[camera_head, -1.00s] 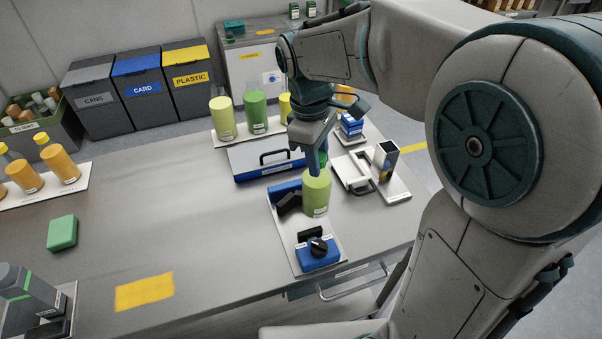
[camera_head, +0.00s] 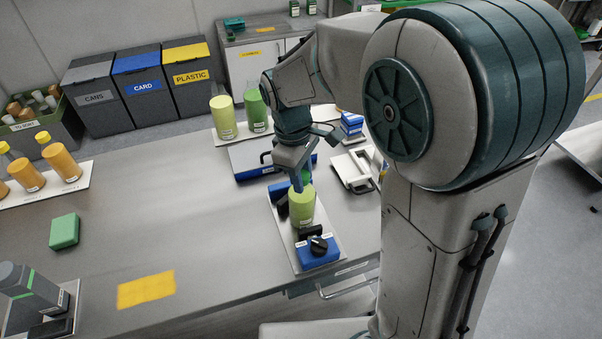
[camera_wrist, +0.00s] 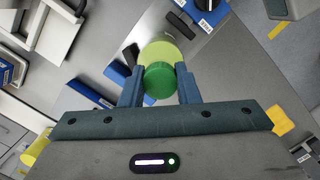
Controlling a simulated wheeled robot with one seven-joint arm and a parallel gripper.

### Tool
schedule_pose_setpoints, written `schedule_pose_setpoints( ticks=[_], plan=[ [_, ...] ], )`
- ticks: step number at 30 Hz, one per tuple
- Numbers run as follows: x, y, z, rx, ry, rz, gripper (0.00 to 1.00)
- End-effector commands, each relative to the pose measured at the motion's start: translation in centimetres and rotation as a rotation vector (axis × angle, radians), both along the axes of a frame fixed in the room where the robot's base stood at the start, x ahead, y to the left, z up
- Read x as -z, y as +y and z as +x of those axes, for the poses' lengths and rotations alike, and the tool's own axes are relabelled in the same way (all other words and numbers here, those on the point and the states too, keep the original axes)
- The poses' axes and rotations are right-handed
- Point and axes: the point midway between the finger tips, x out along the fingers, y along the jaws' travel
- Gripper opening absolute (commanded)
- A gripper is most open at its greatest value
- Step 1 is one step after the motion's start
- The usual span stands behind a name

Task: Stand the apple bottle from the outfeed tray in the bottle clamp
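My gripper (camera_head: 301,181) is shut on a yellow-green bottle with a green cap. In the wrist view, my gripper (camera_wrist: 159,88) has one finger on each side of the cap (camera_wrist: 158,80). The bottle (camera_head: 302,208) is upright over the white plate of the bottle clamp, beside its black jaw (camera_head: 282,204). The clamp's blue block (camera_head: 319,251) with a black knob is in front. I cannot tell whether the bottle's base touches the plate or is still slightly above. The outfeed tray (camera_head: 235,139) at the back holds a yellow-green and a green bottle.
A blue-and-white case (camera_head: 250,160) with a handle lies behind the clamp. A white handled device (camera_head: 352,172) stands to the right. A green block (camera_head: 64,231), a yellow patch (camera_head: 146,289) and orange bottles (camera_head: 62,162) are at left. The table between is clear.

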Motion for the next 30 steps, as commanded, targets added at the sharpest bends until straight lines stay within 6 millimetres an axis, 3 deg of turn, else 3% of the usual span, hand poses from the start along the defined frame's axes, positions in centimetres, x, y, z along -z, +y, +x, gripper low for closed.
schedule_pose_setpoints(
  ticks=[1, 2, 14, 30],
  plan=[
    [0.0, 0.0, 0.0, 0.0, 0.0, 0.0, 0.42],
    [0.0, 0.0, 0.0, 0.0, 0.0, -0.001, 0.5],
    [-0.7, 0.0, 0.1, 0.001, -0.001, 0.001, 0.5],
    [-10.7, 1.4, 0.8, 0.001, -0.001, 0.0, 0.5]
  ],
)
